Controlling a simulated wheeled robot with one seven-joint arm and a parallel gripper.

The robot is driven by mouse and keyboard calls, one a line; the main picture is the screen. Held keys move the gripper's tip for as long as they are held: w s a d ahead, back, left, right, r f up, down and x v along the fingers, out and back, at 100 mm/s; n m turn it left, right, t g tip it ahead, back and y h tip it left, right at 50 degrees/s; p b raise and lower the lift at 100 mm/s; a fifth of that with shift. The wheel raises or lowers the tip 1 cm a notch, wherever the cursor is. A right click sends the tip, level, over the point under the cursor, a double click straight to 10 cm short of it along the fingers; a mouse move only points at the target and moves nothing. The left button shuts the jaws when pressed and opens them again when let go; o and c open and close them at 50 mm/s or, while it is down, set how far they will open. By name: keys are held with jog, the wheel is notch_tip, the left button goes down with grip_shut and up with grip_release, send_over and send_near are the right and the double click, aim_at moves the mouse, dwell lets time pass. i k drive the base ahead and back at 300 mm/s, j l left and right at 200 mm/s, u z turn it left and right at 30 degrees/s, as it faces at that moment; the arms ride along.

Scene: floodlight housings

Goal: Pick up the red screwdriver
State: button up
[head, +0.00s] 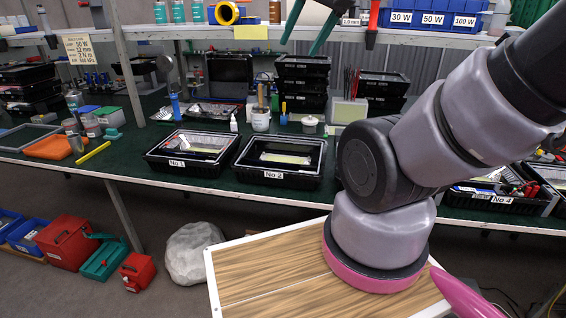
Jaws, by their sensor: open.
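I cannot pick out the red screwdriver for certain. A slim red-handled tool (373,17) hangs at the front edge of the upper shelf and may be a screwdriver. Several thin reddish tools (351,83) stand upright behind the white pot. Red items (530,189) also lie in the tray No 4. My gripper (298,48) shows at the top, as two dark green fingers slanting down in front of the shelf. They are apart, with nothing between their tips. My wrist is out of frame.
The dark green bench (218,186) carries black trays No 1 (180,171) and No 2 (278,181), and several small containers. The upper shelf (265,32) runs across above it. My arm hides the bench right of centre. A grey rock (194,254) and a red toolbox (65,243) sit on the floor.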

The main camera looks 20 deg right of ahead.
aim_at(373, 20)
jog(key=k+l, duration=0.1)
jog(key=l, duration=0.3)
jog(key=k+l, duration=0.15)
jog(key=l, duration=0.25)
jog(key=k+l, duration=0.1)
jog(key=l, duration=0.3)
jog(key=k+l+u, duration=0.1)
jog(key=l, duration=0.3)
